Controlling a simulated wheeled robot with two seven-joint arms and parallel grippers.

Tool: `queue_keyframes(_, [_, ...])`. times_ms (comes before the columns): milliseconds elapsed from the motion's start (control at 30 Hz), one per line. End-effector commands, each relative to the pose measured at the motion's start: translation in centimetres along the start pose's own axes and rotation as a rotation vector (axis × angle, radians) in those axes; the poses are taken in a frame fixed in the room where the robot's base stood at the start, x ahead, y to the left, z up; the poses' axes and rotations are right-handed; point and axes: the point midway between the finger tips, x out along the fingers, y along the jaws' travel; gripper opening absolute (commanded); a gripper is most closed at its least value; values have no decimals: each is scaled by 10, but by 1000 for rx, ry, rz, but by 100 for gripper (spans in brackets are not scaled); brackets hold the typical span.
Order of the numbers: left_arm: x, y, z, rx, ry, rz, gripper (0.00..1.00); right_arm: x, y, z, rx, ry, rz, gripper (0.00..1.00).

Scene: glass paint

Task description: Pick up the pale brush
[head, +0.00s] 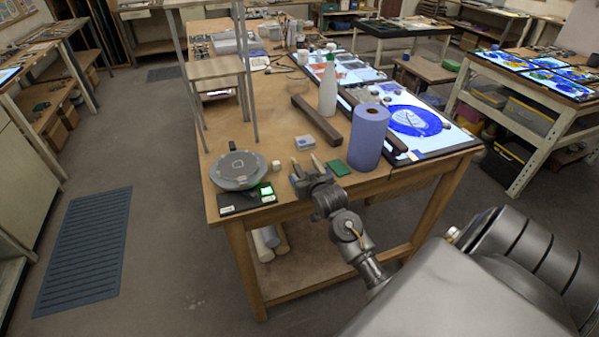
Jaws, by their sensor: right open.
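My right gripper (306,167) is over the near edge of the wooden worktable (268,205), its fingers pointing away from me. The fingers are apart, and I see nothing clearly held between them. A slim pale shape shows at its right finger; I cannot tell whether it is the finger or part of a brush. I cannot make out the pale brush for certain anywhere in view. My left gripper is not in view.
A blue paper roll (369,137) stands right of the gripper, with a green pad (339,167) between them. A grey round device (238,170) is left.

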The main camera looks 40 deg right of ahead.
Motion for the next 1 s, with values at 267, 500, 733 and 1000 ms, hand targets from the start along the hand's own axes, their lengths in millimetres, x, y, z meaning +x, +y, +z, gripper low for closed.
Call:
queue_keyframes(267, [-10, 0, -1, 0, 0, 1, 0, 26, 0, 0, -1, -1, 0, 45])
queue_keyframes(500, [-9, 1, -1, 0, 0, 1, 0, 26, 0, 0, -1, 0, 0, 43])
queue_keyframes(733, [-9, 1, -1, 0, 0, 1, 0, 26, 0, 0, -1, 0, 0, 13])
queue_keyframes(1000, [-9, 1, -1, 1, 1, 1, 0, 26, 0, 0, -1, 1, 0, 0])
